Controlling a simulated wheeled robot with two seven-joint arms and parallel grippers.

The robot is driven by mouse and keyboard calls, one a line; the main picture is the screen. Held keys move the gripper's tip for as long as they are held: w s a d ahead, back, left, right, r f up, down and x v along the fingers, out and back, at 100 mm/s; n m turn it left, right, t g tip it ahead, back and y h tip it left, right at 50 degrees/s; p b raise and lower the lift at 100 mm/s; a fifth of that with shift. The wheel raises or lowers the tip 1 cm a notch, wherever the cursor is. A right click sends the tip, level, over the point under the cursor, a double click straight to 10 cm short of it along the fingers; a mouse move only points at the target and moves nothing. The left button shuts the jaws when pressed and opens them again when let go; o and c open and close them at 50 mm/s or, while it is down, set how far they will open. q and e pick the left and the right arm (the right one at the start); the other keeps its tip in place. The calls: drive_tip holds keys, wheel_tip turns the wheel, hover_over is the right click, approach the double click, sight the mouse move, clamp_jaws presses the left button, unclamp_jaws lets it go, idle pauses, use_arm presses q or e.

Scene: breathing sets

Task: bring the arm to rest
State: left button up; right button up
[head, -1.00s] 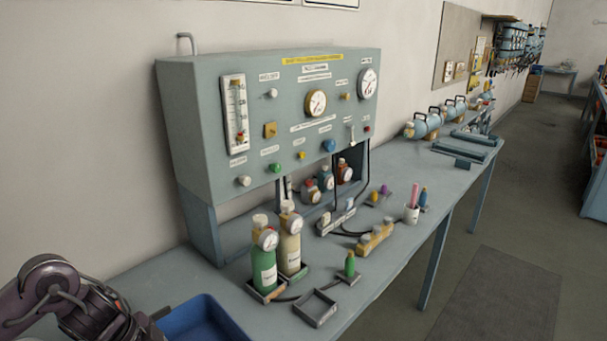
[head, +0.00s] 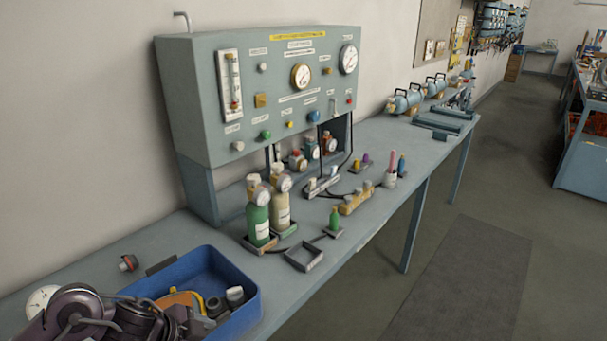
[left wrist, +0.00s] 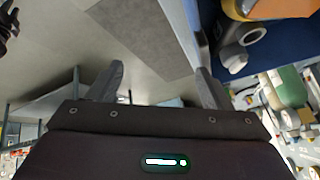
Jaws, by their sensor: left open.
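My left arm (head: 85,315) shows at the bottom left of the head view, in front of the blue bin. Its gripper fingertips cannot be made out there. In the left wrist view my left gripper (left wrist: 157,82) is open, its two dark fingers wide apart with nothing between them. Beyond the fingers I see grey floor and, at the upper right, part of the bin. My right gripper is in neither view.
The blue bin (head: 250,296) on the bench (head: 345,262) holds a yellow-orange mask-like part and grey fittings. Green and cream bottles (head: 258,212) stand behind it, before the gauge panel (head: 195,100). Floor (head: 465,300) right of the bench is clear.

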use_arm(q)
drive_tip(key=d+n+t, duration=0.2)
drive_tip(key=d+t, duration=0.1)
drive_tip(key=d, duration=0.4)
drive_tip(key=s+a+f+n+g+y, duration=0.25)
drive_tip(key=s+a+n, duration=0.2)
drive_tip(key=s, duration=0.25)
drive_tip(key=s+a+f+n+g+y, duration=0.1)
drive_tip(key=s+a+n+g+y, duration=0.15)
drive_tip(key=s+n, duration=0.45)
drive_tip(key=s+a+f+m, duration=0.1)
drive_tip(key=s+f, duration=0.2)
drive_tip(key=f, duration=2.8)
drive_tip(key=s+a+f+g+b, duration=0.1)
drive_tip(key=s+a+f, duration=0.2)
drive_tip(key=s+f, duration=1.4)
drive_tip(key=shift+s+a+f+g, duration=0.2)
drive_tip(key=shift+s+f+g, duration=0.1)
drive_tip(key=shift+s, duration=0.8)
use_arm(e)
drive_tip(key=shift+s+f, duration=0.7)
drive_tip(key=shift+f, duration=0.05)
use_arm(q)
drive_tip(key=shift+m, duration=0.25)
